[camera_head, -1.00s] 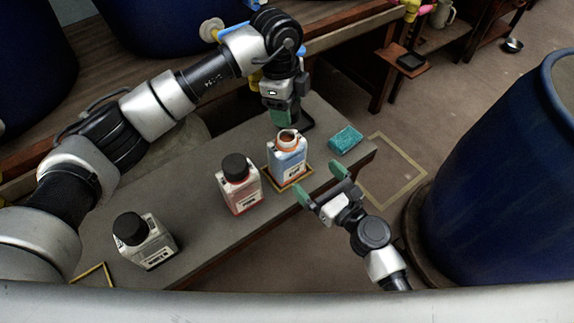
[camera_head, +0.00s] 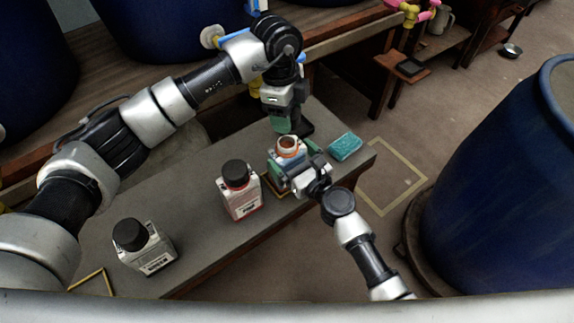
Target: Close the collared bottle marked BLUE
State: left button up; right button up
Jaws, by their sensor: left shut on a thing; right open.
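The blue-labelled collared bottle (camera_head: 287,152) stands on the grey bench with an orange-brown collar and an open, uncapped mouth. Its label is too small to read and is mostly hidden by my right gripper. My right gripper (camera_head: 294,168) is open, with its green-padded fingers on either side of the bottle's body; I cannot tell if they touch it. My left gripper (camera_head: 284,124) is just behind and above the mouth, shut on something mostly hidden. A dark shape (camera_head: 304,129) shows beside its fingertips, perhaps a black cap.
A red-labelled bottle (camera_head: 239,190) and a white-labelled bottle (camera_head: 143,247), both with black caps, stand to the left on the bench (camera_head: 205,238). A teal sponge (camera_head: 345,147) lies to the right. A big blue vat (camera_head: 500,190) stands at the right.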

aim_at(288, 142)
jog(key=shift+x, duration=1)
jog(key=c, duration=1)
pick_arm(q)
jog(key=shift+f, duration=2.5)
pick_arm(e)
jog(key=shift+o, duration=0.2)
pick_arm(q)
jog(key=shift+f, duration=0.9)
jog(key=shift+f, duration=0.6)
